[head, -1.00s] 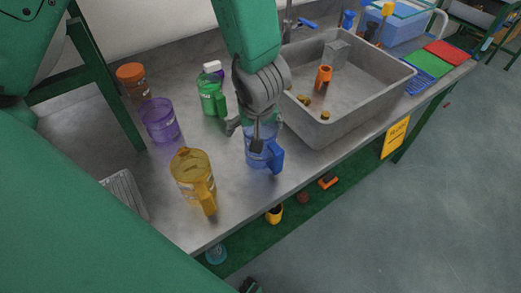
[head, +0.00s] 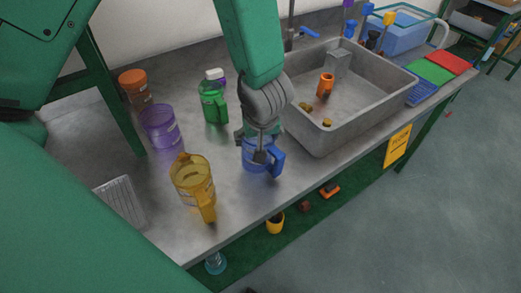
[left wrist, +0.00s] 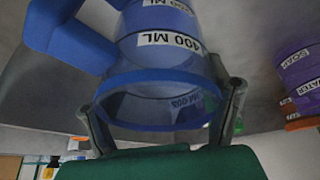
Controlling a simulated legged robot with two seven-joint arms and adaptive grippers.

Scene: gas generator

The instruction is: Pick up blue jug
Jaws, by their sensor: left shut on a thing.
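The blue jug (head: 258,166), clear with a blue handle (head: 278,163), is at the front edge of the metal counter, left of the sink. My left gripper (head: 259,146) reaches down from above and is shut on the jug near its rim. In the left wrist view the jug (left wrist: 165,60) shows its blue rim, handle and white measure labels. The fingers of my left gripper (left wrist: 161,103) press on both sides of the rim. I cannot tell whether the jug's base still touches the counter. My right gripper is not in view.
A yellow jug (head: 193,177) and a purple jug (head: 160,126) stand to the left. A green bottle (head: 213,100) and an orange-lidded jar (head: 133,86) stand behind. The sink (head: 340,100) is close on the right. The counter (head: 225,185) in front is narrow.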

